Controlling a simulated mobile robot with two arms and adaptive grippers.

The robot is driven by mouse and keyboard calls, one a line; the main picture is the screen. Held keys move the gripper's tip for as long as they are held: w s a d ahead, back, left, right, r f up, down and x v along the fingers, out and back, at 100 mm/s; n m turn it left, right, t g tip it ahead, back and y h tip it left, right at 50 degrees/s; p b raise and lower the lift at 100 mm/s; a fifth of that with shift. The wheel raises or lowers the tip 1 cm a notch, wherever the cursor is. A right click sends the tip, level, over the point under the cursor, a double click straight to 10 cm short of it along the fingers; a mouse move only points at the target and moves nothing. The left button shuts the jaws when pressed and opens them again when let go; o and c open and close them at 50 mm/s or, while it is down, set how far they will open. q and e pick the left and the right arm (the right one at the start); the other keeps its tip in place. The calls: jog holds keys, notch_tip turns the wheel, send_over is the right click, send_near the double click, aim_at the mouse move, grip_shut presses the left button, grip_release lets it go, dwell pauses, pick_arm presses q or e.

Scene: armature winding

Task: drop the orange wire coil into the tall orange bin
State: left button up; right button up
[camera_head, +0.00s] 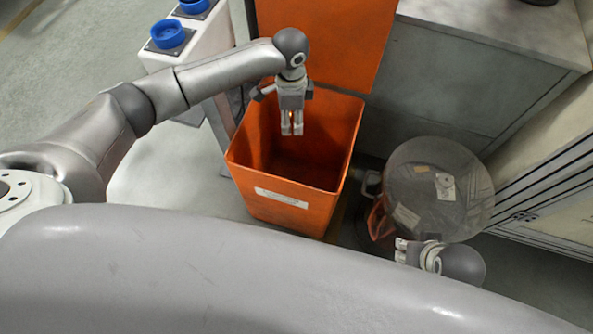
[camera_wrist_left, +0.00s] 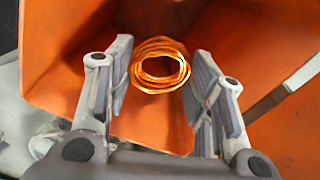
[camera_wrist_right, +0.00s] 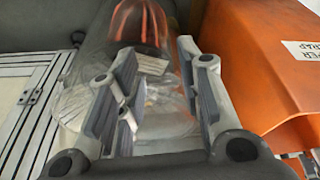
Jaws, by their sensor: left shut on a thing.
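The tall orange bin (camera_head: 285,207) stands open in the middle of the head view, with a white label on its front. My left gripper (camera_head: 291,130) points down over the bin's opening. It is shut on the orange wire coil (camera_wrist_left: 148,50), a ring of thin bright strands between the fingers in the left wrist view. In the head view the coil is mostly hidden by the fingers. Bin walls (camera_wrist_left: 75,50) surround the coil in the left wrist view. My right gripper (camera_head: 402,250) is open and empty, right of the bin.
A transparent round container (camera_head: 437,190) with labels stands right of the bin, close to my right gripper. An orange panel (camera_head: 325,35) rises behind the bin. A grey cabinet (camera_head: 440,85) stands back right. Blue round parts (camera_head: 168,33) sit on a white stand at upper left.

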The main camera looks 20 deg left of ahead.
pick_arm(q)
notch_tip(320, 180, down, 2)
jog(key=b, duration=0.2)
jog(key=shift+b, duration=0.35)
pick_arm(e)
jog(key=shift+s+d+r, duration=0.1)
jog(key=shift+s+r, duration=0.2)
jog(key=shift+r, duration=0.2)
jog(key=shift+s+r, duration=0.3)
jog(key=shift+r, duration=0.2)
pick_arm(q)
jog(key=o, duration=0.9)
notch_tip(320, 180, up, 12)
jog(key=shift+f, duration=0.1)
